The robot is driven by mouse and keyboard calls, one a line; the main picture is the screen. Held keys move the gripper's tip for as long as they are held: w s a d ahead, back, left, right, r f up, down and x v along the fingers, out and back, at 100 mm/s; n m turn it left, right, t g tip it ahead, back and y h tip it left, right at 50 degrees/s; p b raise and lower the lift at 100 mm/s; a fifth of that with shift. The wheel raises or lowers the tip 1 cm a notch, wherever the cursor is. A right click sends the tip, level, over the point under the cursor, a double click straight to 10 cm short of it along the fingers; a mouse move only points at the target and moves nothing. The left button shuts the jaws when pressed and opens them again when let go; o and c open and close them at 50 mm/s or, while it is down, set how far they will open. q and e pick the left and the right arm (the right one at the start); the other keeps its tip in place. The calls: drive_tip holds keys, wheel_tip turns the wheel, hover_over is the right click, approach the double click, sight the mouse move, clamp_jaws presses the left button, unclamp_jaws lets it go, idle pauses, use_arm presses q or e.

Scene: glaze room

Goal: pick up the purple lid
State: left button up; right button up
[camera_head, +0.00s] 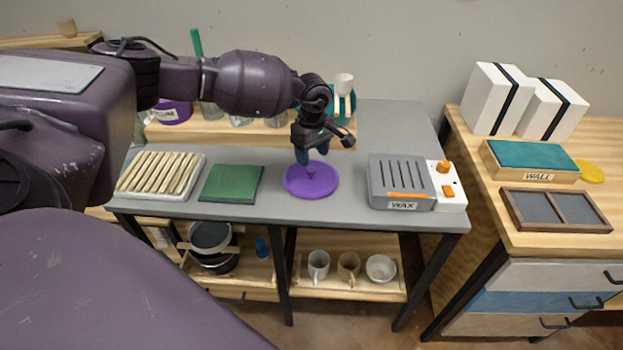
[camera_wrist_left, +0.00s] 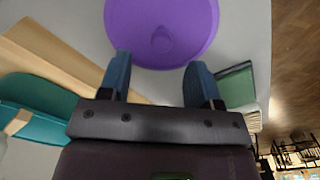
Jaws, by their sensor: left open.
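The purple lid (camera_head: 311,182) is a round disc with a small knob in its middle, lying flat on the grey table. In the left wrist view the lid (camera_wrist_left: 165,15) is at the top, with its knob (camera_wrist_left: 162,40) just beyond and between the fingertips. My left gripper (camera_head: 314,158) is over the lid, pointing down, close above the knob. In the left wrist view its blue fingers (camera_wrist_left: 158,72) are apart with nothing between them. Whether a finger touches the lid cannot be told. My right gripper does not show in either view.
Left of the lid are a green mat (camera_head: 231,184) and a ribbed rack (camera_head: 160,175). A grey wax box (camera_head: 402,190) stands to the right. A wooden shelf (camera_head: 190,133) with jars is behind. The table is bare at the back right.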

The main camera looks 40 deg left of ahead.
sight(311, 169)
use_arm(q)
drive_tip(key=shift+s+a+f, duration=0.1)
drive_tip(key=shift+a+f, duration=0.05)
drive_tip(key=shift+f, duration=3.05)
drive_tip(key=shift+r, duration=0.1)
drive_tip(key=c, duration=1.1)
